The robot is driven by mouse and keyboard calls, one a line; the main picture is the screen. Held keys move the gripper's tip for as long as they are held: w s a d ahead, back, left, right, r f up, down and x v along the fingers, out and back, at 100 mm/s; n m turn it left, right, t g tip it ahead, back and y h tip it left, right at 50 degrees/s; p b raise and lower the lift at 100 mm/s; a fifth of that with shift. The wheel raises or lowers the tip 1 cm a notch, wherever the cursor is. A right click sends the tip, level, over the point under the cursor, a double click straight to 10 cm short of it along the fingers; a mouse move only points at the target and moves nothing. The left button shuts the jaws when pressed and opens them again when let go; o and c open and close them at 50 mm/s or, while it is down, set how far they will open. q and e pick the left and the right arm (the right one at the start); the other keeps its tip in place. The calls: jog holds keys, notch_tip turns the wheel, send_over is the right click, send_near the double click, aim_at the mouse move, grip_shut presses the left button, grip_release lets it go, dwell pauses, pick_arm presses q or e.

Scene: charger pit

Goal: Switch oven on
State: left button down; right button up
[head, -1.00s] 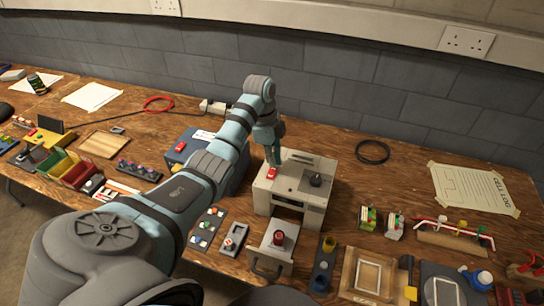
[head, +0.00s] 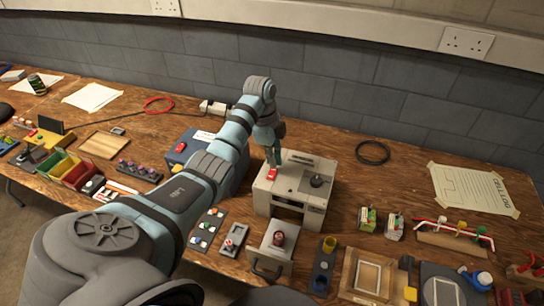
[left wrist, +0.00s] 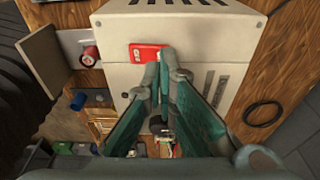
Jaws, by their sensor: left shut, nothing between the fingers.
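The oven (head: 262,200) is a beige box on the wooden bench, with a red switch (head: 271,174) and a black knob (head: 316,181) on its top. My left gripper (head: 273,161) is shut and empty, pointing down onto the oven top at the red switch. In the left wrist view, its fingertips (left wrist: 165,58) are beside the right end of the red switch (left wrist: 144,53) and cover part of it. I cannot tell whether they touch it. The switch's tilt is too small to read. My right gripper is not in view.
A pulled-out tray (head: 268,252) with a red-topped part stands before the oven. A blue box (head: 178,151) is close on its left, partly behind my arm. A black ring (head: 373,152) lies to the right on clear bench. Several small fixtures crowd the front.

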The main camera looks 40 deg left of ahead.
aim_at(273, 169)
pick_arm(q)
jog(key=shift+f+b, duration=0.55)
jog(key=shift+f, duration=0.55)
dwell(0.6)
notch_tip(273, 169, up, 7)
jog(key=p, duration=0.8)
jog(key=shift+r, duration=0.2)
jog(key=shift+f, duration=0.15)
jog(key=shift+f, duration=0.1)
